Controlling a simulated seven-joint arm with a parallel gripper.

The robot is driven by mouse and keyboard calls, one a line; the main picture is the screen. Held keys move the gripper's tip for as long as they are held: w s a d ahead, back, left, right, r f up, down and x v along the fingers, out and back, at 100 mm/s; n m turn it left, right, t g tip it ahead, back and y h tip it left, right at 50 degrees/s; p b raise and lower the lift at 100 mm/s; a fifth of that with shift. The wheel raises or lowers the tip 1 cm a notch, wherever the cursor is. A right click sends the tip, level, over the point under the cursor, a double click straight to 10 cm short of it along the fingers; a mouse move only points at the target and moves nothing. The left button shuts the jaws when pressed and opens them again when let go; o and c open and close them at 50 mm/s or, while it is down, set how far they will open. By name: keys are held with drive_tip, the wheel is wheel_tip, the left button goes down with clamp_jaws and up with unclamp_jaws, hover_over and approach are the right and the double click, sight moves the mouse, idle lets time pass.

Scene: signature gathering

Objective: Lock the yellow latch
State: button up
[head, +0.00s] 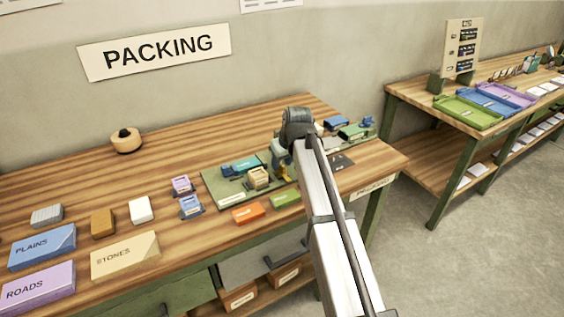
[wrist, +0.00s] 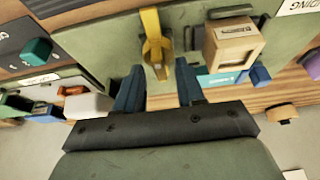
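The yellow latch (wrist: 151,24) is a strap-like piece with a looped end on a green board (wrist: 95,45) in the wrist view. A small yellow part that looks like it (head: 285,172) shows beside my arm in the head view, partly hidden. My gripper (wrist: 159,66) has two blue fingers, set apart with nothing clamped between them. The looped end of the latch lies in line with the gap between the fingertips. I cannot tell whether the fingers touch it.
A tan wooden box (wrist: 232,44) stands on the board right of the latch, near the right finger. A teal block (wrist: 222,78) lies close by. Loose blocks and labelled pieces, such as the orange one (head: 248,213), lie on the wooden bench (head: 160,165). Bare bench lies behind the board.

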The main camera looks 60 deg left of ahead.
drive_tip(key=shift+a+f, duration=0.1)
drive_tip(key=shift+f, duration=0.15)
drive_tip(key=shift+c, duration=0.3)
clamp_jaws()
